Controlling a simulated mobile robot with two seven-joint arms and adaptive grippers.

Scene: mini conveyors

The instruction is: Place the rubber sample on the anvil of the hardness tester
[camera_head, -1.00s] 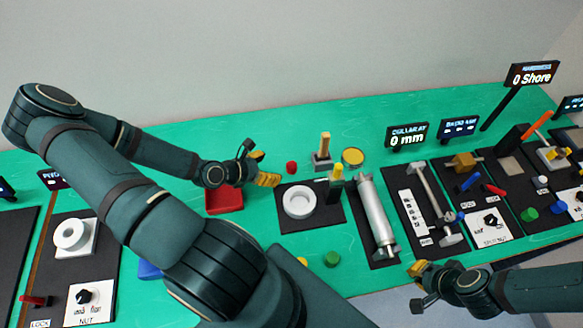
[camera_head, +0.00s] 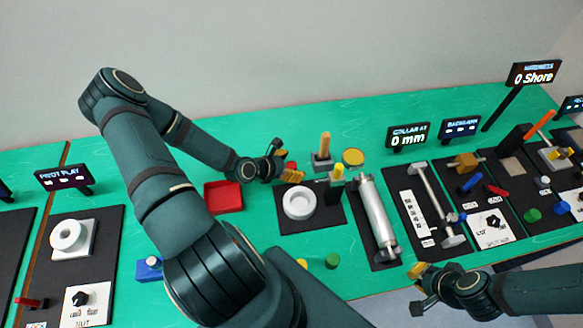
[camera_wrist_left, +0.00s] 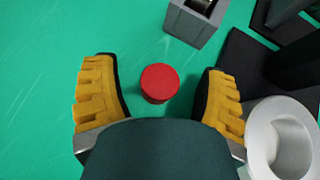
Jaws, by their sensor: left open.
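The red round piece, which looks like the rubber sample (camera_wrist_left: 160,82), sits on the green table. My left gripper (camera_wrist_left: 160,70) is open, with one yellow finger on each side of it and gaps to both. In the head view, the left gripper (camera_head: 287,166) is at the piece, which its fingers partly hide. The "0 Shore" display (camera_head: 533,75) stands at the far right on a black post. Near it is a black block with an orange lever (camera_head: 536,124); I cannot clearly make out the anvil. My right gripper (camera_head: 419,272) is at the front edge, away from the sample.
A white ring (camera_head: 299,202) on a black mat and a grey block with a yellow post (camera_head: 322,157) stand close to the left gripper. A red tray (camera_head: 223,197) is to its left, a yellow-topped can (camera_head: 353,157) to its right. A grey cylinder (camera_head: 374,215) lies further right.

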